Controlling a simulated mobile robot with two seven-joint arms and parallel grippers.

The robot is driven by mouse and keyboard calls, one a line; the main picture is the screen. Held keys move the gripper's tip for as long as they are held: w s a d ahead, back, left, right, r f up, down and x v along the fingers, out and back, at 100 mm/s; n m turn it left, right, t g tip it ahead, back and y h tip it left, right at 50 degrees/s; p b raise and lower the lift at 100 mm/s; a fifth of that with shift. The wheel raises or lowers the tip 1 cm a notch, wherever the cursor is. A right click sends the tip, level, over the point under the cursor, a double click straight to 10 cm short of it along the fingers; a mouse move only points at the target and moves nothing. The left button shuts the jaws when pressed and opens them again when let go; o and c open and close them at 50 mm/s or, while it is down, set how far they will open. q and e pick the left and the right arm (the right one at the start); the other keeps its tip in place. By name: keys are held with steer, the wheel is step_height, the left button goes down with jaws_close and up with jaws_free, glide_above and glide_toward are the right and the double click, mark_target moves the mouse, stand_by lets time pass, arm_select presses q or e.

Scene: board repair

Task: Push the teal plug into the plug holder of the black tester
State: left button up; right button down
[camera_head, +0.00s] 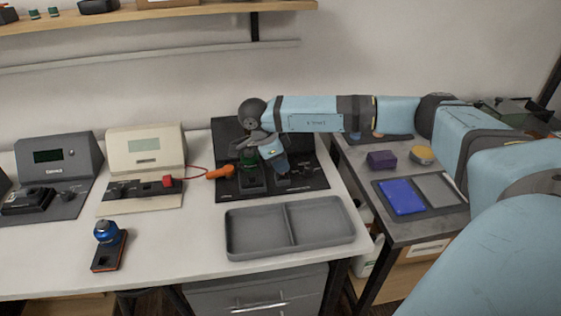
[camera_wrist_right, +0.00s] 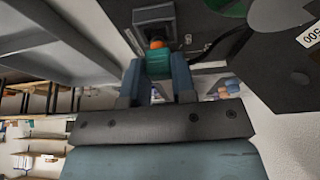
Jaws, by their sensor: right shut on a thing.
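The black tester (camera_head: 228,135) stands at the back of the white table, right of the cream tester. My right gripper (camera_head: 280,165) reaches over it from the right, tilted down at its front panel. In the right wrist view my right gripper (camera_wrist_right: 157,78) is shut on the teal plug (camera_wrist_right: 158,64), which has an orange tip (camera_wrist_right: 156,43). The tip points at the grey plug holder (camera_wrist_right: 153,17) and is very close to it; whether it has entered cannot be told. In the head view the gripper hides the plug. My left gripper is not in view.
A green round part (camera_head: 248,160) sits on the tester left of the gripper. An orange probe (camera_head: 219,172) on a red cable lies at its left edge. A grey two-part tray (camera_head: 291,246) is in front. A blue-knobbed tool (camera_head: 106,234) stands front left.

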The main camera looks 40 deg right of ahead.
steer(key=shift+f, duration=0.5)
stand_by(0.8)
steer(key=shift+f, duration=0.55)
stand_by(0.6)
steer(key=c, duration=0.6)
jaws_free()
steer(key=shift+r, duration=0.2)
steer(key=shift+r+p, duration=1)
steer(key=shift+r, duration=0.35)
steer(key=shift+r, duration=0.1)
